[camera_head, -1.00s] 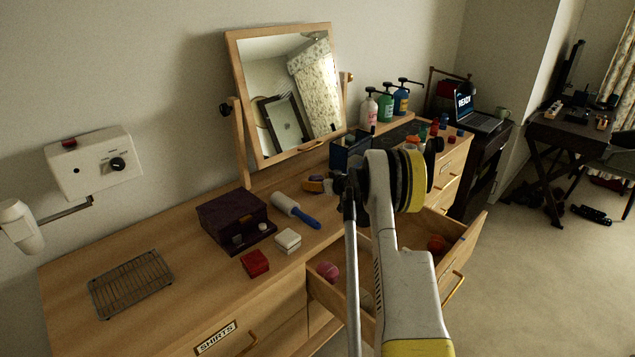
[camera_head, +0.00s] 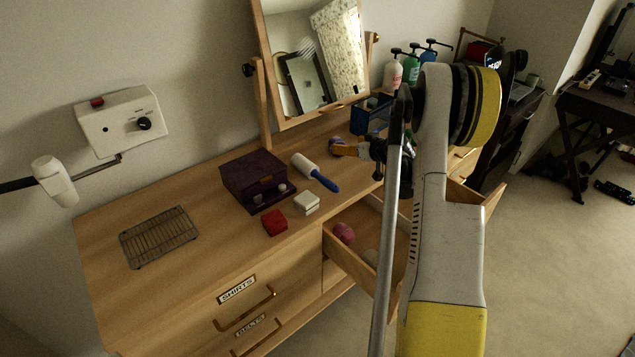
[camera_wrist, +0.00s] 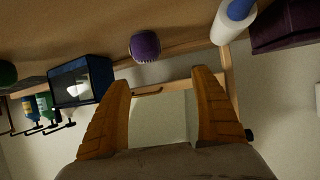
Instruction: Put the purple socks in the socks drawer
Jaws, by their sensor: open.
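The purple socks (camera_wrist: 145,46) are a rolled ball on the dresser top, just beyond my fingertips in the wrist view. In the head view the ball (camera_head: 335,145) shows beside my orange fingers, partly hidden by them. My gripper (camera_wrist: 162,78) is open, with nothing between its fingers; in the head view it (camera_head: 346,150) is low over the dresser top, in front of the mirror. An open drawer (camera_head: 346,257) below holds a pink ball (camera_head: 344,233) and a paler item. My arm hides much of this drawer, and no label shows on it.
A lint roller (camera_head: 315,172), purple box (camera_head: 254,177), red box (camera_head: 275,223), white block (camera_head: 306,203) and wire rack (camera_head: 159,237) lie left of my gripper. A blue bin (camera_head: 368,118) and pump bottles (camera_head: 393,75) stand right. The mirror (camera_head: 312,60) rises behind.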

